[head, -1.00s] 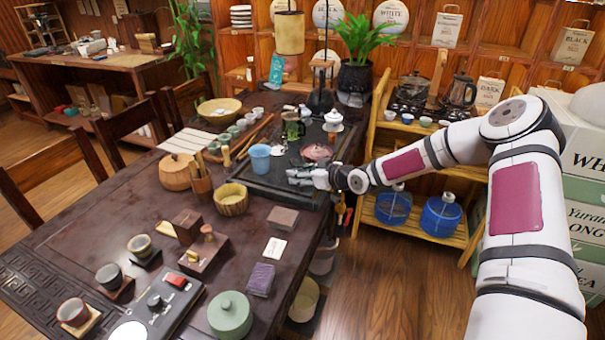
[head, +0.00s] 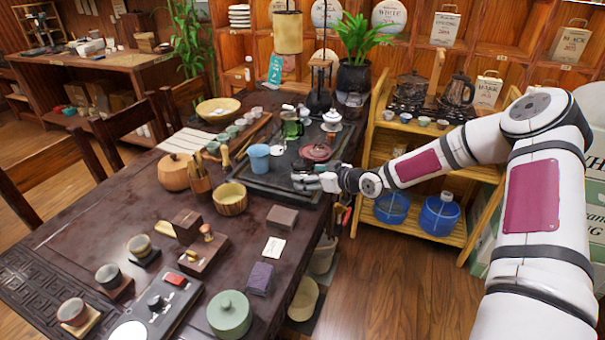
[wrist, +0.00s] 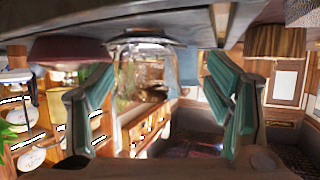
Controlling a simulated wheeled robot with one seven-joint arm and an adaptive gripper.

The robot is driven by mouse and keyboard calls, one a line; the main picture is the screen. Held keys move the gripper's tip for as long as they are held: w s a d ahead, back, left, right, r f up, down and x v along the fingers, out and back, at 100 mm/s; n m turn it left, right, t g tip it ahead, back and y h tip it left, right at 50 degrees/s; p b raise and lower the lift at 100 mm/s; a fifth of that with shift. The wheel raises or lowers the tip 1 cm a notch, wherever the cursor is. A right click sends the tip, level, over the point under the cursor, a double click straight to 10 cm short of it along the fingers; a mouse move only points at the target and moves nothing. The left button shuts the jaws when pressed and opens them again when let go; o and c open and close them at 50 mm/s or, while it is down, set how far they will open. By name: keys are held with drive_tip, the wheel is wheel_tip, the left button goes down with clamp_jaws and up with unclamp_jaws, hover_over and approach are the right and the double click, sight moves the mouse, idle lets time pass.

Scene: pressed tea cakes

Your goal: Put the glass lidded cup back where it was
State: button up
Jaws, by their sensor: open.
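In the wrist view, which is upside down, a clear glass cup (wrist: 146,62) shows beyond and between my fingers. I cannot make out its lid. My gripper (head: 298,182) is low over the tray's front right part, pointing left, short of the cup. In the wrist view its two green-padded fingers (wrist: 160,85) are apart with nothing held between them.
A blue cup (head: 259,158) stands left of my gripper, and a maroon lidded pot (head: 316,152) lies just behind it. A white lidded bowl (head: 333,120) is at the back right. A wooden bowl (head: 230,198) stands in front of the tray.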

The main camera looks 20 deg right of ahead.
drive_tip(key=s+d+r+g+h, duration=0.2)
drive_tip(key=s, duration=0.4)
drive_tip(key=s+d+r+g+h, duration=0.2)
drive_tip(key=s, duration=0.4)
drive_tip(key=s+d+r+m+g+h, duration=0.25)
drive_tip(key=s+r+h, duration=0.35)
drive_tip(key=s+r, duration=0.9)
drive_tip(key=s+a+r+m+y, duration=0.1)
drive_tip(key=s+a+r, duration=0.1)
drive_tip(key=s, duration=0.5)
drive_tip(key=s+a+r+m+g+y, duration=0.1)
drive_tip(key=s+a+r, duration=0.1)
drive_tip(key=s, duration=0.6)
drive_tip(key=s+a+r+m+g+y, duration=0.1)
drive_tip(key=s+a+r+m, duration=0.1)
drive_tip(key=s+a, duration=0.2)
drive_tip(key=s, duration=0.3)
drive_tip(key=shift+s+a+r+p, duration=0.2)
drive_tip(key=shift+a+p, duration=0.15)
drive_tip(key=shift+p, duration=0.05)
drive_tip(key=shift+r, duration=0.1)
